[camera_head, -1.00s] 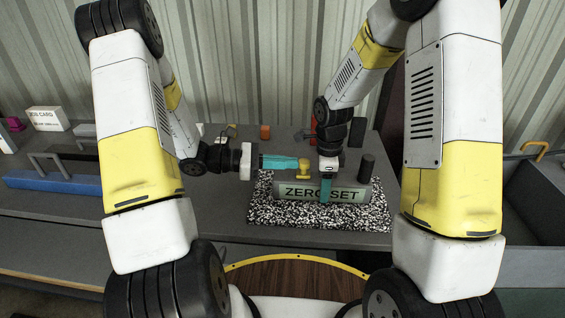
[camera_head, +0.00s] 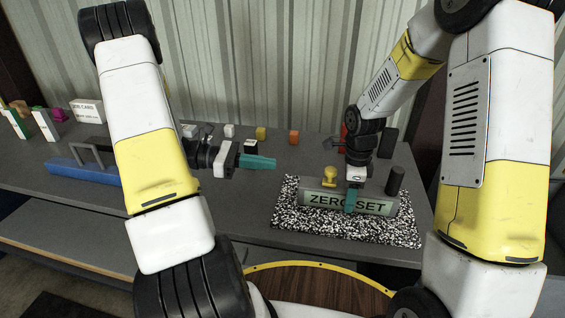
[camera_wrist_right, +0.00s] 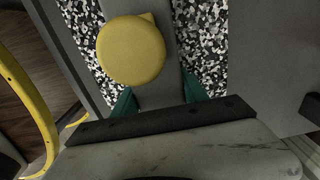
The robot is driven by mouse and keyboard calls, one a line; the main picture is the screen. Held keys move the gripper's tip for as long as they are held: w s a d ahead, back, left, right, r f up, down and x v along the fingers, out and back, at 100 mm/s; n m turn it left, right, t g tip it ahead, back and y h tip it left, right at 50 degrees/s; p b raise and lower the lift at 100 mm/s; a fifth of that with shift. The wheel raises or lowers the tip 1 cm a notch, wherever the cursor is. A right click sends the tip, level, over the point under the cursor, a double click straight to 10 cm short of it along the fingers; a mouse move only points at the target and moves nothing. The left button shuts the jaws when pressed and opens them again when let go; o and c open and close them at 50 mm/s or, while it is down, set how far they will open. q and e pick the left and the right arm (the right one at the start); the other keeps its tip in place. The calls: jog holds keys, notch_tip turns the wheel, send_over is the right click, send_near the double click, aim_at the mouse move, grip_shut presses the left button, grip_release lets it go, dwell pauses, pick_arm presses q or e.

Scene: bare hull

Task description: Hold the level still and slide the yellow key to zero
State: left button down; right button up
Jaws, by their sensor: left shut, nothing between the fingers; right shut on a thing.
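The level (camera_head: 320,199), a grey bar with a pale green "ZERO SET" face, lies on a black-and-white speckled mat (camera_head: 290,222). The yellow key (camera_head: 329,174) stands on the level's top, left of my right gripper. My right gripper (camera_head: 351,199) points down and is shut on the level, one finger across the lettered face. In the right wrist view the key's round yellow top (camera_wrist_right: 131,50) is beside the teal fingers, over the grey bar. My left gripper (camera_head: 268,162) is shut and empty, pointing right, up and left of the key and apart from it.
A dark cylinder (camera_head: 396,181) stands at the level's right end. Small blocks, including an orange one (camera_head: 294,137) and a yellow one (camera_head: 261,133), stand at the back. Bare table lies left of the mat.

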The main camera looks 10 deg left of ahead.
jog(key=shift+d, duration=0.1)
jog(key=o, duration=1.6)
jog(key=shift+o, duration=0.2)
